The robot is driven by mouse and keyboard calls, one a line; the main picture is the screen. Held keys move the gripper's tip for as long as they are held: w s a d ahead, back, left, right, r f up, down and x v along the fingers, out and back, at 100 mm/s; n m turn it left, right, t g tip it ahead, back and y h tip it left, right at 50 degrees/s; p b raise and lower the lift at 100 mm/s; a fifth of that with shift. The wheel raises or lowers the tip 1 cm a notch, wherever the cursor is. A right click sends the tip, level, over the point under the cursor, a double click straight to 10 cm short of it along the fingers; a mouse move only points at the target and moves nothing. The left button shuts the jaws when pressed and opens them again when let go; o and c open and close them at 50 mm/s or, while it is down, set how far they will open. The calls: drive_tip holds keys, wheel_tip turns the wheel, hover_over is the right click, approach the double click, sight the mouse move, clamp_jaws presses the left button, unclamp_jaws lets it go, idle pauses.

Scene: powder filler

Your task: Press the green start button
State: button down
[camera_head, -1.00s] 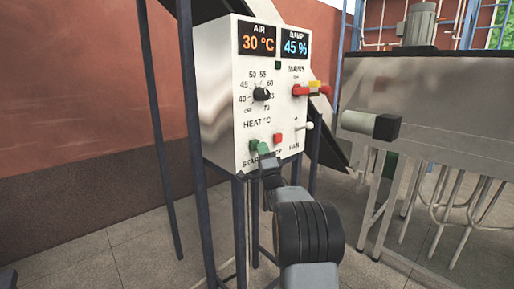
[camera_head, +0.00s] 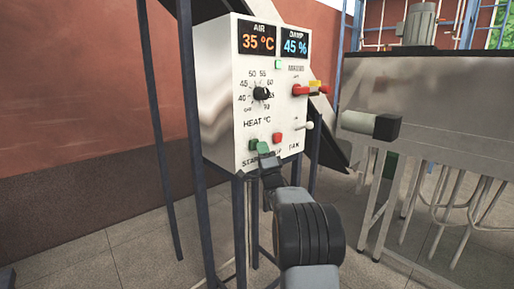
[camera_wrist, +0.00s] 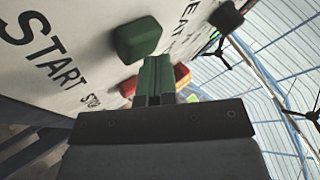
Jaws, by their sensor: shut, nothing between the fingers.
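The green start button (camera_head: 253,145) is at the lower left of the white control panel (camera_head: 225,100), above the START label. In the wrist view the green button (camera_wrist: 138,39) stands out from the panel just beyond my fingertips. My gripper (camera_head: 264,148) is shut and empty, with green fingertips together. In the wrist view its fingertips (camera_wrist: 156,72) are right beside the button's near edge; I cannot tell whether they touch it. The red stop button (camera_head: 278,138) is just right of the fingertips, and shows partly hidden behind them in the wrist view (camera_wrist: 182,76).
The panel also has a heat knob (camera_head: 261,93), a red mains handle (camera_head: 305,90), a white fan switch (camera_head: 308,125) and a lit green lamp (camera_head: 278,64). Dark frame legs (camera_head: 190,120) stand at the left. A steel machine (camera_head: 440,100) stands at the right.

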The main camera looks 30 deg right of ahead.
drive_tip(key=shift+s+d+b, duration=0.1)
drive_tip(key=shift+s+b, duration=0.35)
drive_tip(key=shift+s, duration=0.25)
drive_tip(key=shift+s+f, duration=0.1)
drive_tip(key=shift+s+d+b, duration=0.25)
drive_tip(key=shift+s+b, duration=0.55)
drive_tip(key=shift+s, duration=0.4)
drive_tip(key=shift+s+d+b, duration=0.2)
drive_tip(key=shift+s+b, duration=0.55)
drive_tip(key=shift+s, duration=0.4)
